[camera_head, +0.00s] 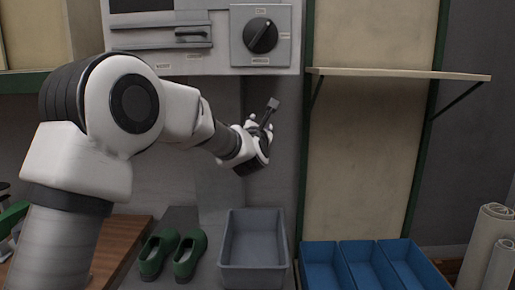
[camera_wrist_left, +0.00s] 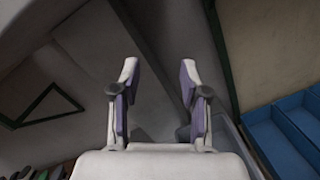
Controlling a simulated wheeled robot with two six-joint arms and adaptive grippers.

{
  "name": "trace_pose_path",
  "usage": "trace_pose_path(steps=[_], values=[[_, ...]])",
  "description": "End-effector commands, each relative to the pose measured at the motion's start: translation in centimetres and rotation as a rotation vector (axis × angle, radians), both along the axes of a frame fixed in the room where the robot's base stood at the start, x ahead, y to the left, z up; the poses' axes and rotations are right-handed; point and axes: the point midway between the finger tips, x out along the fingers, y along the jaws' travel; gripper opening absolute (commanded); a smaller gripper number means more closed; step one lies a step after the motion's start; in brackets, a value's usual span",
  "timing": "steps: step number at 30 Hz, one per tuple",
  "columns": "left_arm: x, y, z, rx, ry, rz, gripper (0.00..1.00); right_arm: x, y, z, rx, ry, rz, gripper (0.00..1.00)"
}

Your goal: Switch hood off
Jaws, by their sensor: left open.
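A black rotary knob (camera_head: 261,36) sits on a grey panel (camera_head: 240,52) at the top middle of the head view, with small labels around it. To its left is a panel with a dark horizontal handle (camera_head: 160,40). My left gripper (camera_head: 270,110) is below the knob and apart from it, in front of the grey wall. In the left wrist view its two fingers (camera_wrist_left: 160,75) are spread apart with nothing between them. The knob does not show in the wrist view. My right gripper is not in view.
A wooden shelf (camera_head: 400,73) on brackets juts out to the right of the panel. Below stand a grey bin (camera_head: 226,245), green shoes (camera_head: 187,256) and blue bins (camera_head: 322,268). Pale rolls (camera_head: 490,250) stand at far right. The wall between panel and bins is clear.

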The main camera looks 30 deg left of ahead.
Motion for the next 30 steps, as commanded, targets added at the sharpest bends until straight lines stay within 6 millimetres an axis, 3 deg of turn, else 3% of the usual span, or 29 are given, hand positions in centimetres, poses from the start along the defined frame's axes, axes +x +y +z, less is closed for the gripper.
trace_pose_path(steps=[6,11,27,29,30], values=[[-1.4,-0.3,-4.2,0.134,0.106,0.003,0.45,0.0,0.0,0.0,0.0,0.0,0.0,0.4],[-1.9,-0.4,-5.5,0.181,0.138,0.003,0.45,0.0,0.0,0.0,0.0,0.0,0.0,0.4],[-1.8,-0.7,-6.3,0.203,0.188,-0.016,0.45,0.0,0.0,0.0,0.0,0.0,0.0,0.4],[-0.7,-0.8,-5.2,0.208,0.212,-0.037,0.45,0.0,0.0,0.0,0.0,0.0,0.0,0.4],[0.4,-0.7,-3.5,0.207,0.209,-0.049,0.45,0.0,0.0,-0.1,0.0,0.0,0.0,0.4]])
